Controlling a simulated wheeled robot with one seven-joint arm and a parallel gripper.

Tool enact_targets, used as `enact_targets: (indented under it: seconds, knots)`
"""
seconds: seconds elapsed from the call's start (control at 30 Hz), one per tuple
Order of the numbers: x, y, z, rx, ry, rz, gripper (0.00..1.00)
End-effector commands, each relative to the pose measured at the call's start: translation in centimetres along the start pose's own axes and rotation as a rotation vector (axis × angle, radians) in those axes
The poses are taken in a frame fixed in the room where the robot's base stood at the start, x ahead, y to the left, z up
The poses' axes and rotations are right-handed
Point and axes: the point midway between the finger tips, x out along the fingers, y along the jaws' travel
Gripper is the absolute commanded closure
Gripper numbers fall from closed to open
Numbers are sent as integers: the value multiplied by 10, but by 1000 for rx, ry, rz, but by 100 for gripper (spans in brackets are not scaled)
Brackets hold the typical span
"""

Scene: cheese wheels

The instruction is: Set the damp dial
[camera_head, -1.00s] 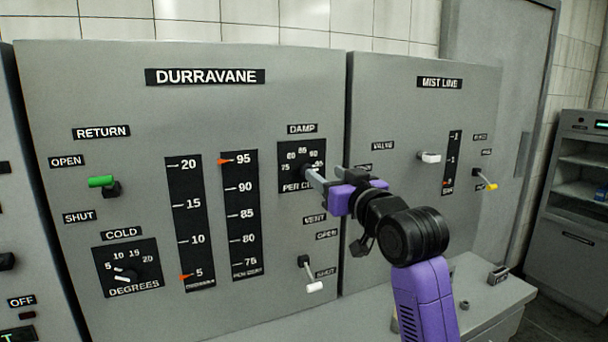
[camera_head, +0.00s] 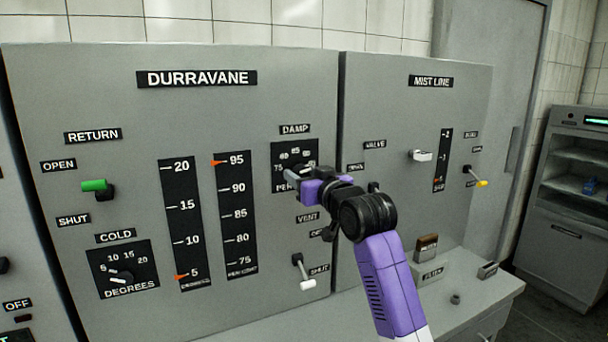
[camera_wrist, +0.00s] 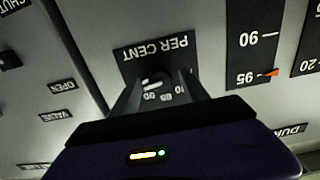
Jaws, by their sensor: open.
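The damp dial (camera_head: 297,154) is a black plate with white numbers under the DAMP label, on the grey DURRAVANE panel. Its lower part is hidden behind my gripper in the head view. My gripper (camera_head: 291,173) is in front of the dial with its jaws open. In the wrist view, upside down, the dial plate (camera_wrist: 152,57) reads PER CENT, and its pale knob (camera_wrist: 155,80) shows between the two fingers of my gripper (camera_wrist: 156,88). I cannot tell whether the fingers touch the knob.
Left of the dial is a scale (camera_head: 236,215) with an orange marker near 95. The white vent lever (camera_head: 306,283) sits below the dial. The cold dial (camera_head: 124,268) and green return lever (camera_head: 95,186) are farther left. The MIST LINE panel (camera_head: 385,105) stands at right.

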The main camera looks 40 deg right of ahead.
Motion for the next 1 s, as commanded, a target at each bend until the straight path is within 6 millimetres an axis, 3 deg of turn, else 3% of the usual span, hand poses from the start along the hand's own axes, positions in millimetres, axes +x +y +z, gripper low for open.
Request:
enact_targets:
  seconds: [0.13,0.4,0.73,1.0]
  knots:
    - [0,0,0,0,0,0,51]
    - [0,0,0,0,0,0,100]
    - [0,0,0,-39,0,0,100]
    - [0,0,1,-202,0,0,100]
